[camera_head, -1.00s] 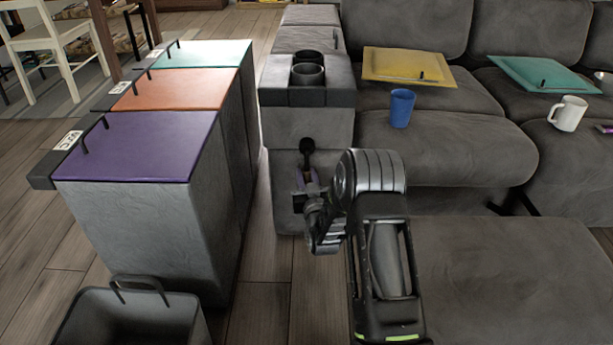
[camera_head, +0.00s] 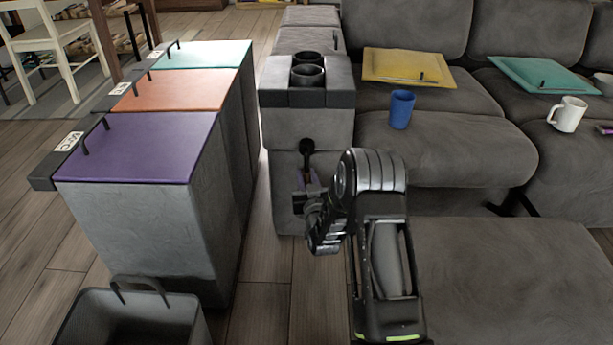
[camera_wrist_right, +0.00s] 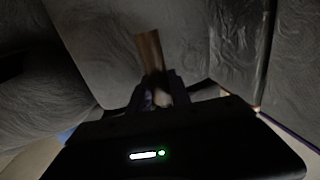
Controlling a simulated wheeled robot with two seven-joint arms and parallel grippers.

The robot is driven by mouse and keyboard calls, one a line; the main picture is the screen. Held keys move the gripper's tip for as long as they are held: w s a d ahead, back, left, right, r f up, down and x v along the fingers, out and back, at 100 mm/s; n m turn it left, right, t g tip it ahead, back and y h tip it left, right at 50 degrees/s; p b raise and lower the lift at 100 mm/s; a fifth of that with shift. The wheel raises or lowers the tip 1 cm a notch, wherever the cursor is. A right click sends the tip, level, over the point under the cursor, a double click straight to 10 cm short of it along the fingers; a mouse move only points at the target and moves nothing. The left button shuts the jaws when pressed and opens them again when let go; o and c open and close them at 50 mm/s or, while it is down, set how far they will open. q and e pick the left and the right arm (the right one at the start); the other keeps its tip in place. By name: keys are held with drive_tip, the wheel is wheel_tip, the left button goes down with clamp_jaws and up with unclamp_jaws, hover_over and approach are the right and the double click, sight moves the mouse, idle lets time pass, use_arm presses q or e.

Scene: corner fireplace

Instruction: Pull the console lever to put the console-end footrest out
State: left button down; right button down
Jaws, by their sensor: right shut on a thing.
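The console lever (camera_head: 306,147) is a black-knobbed handle on the front of the grey sofa console (camera_head: 280,120), below its two cup holders. My right gripper (camera_head: 309,183) is at the console front, just under the knob, shut on the lever; the exact contact is small and dark. In the right wrist view my fingers (camera_wrist_right: 160,92) close near a brown strip that I cannot identify for sure. A grey padded footrest (camera_head: 510,270) stands out flat in front of the console-end seat, with a dark bracket behind it. My arm hides its left part. My left gripper is out of view.
Bins with purple (camera_head: 140,147), orange and teal lids stand left of the console, with a narrow floor gap between. An open dark basket (camera_head: 130,318) is at the front left.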

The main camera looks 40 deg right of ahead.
drive_tip(key=s+g+p, duration=0.1)
drive_tip(key=p, duration=0.2)
drive_tip(key=a+r+g+y+p, duration=0.1)
drive_tip(key=g+p, duration=0.1)
drive_tip(key=p, duration=0.1)
drive_tip(key=s+a+r+g+y+p, duration=0.1)
drive_tip(key=p, duration=0.2)
drive_tip(key=shift+s+r+m+g+p, duration=0.15)
drive_tip(key=shift+s+m+g+p, duration=0.15)
drive_tip(key=shift+s+m+p, duration=0.1)
drive_tip(key=shift+s+a+g+y+p, duration=0.25)
drive_tip(key=shift+g+y+p, duration=0.3)
drive_tip(key=shift+p, duration=0.25)
drive_tip(key=c, duration=1.2)
unclamp_jaws()
drive_tip(key=p, duration=0.2)
approach(305, 176)
drive_tip(key=shift+s+a+f, duration=0.2)
drive_tip(key=shift+s+a, duration=0.1)
drive_tip(key=shift+s, duration=0.15)
